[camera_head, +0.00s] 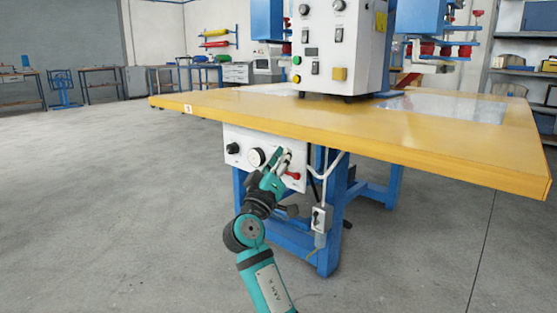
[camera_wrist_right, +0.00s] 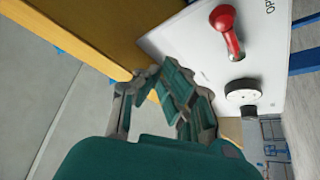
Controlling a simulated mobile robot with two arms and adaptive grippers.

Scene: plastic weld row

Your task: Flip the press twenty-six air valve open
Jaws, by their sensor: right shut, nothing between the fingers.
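The air valve is a red lever (camera_head: 293,175) on the right part of a white panel (camera_head: 235,160) under the yellow table's front edge. In the right wrist view the red lever (camera_wrist_right: 228,30) lies on the panel beside partly cut-off lettering that starts with "OP". My right gripper (camera_head: 285,156) is shut and empty in front of the panel, just above and left of the lever in the head view. In the wrist view its fingertips (camera_wrist_right: 158,72) are apart from the lever, near the table edge. My left gripper is not in view.
A round white gauge (camera_head: 256,157) and a black knob (camera_head: 233,148) sit left of the lever. The yellow tabletop (camera_head: 430,130) overhangs the panel. A grey switch box (camera_head: 319,219) hangs on the blue frame leg at right. The floor at left is clear.

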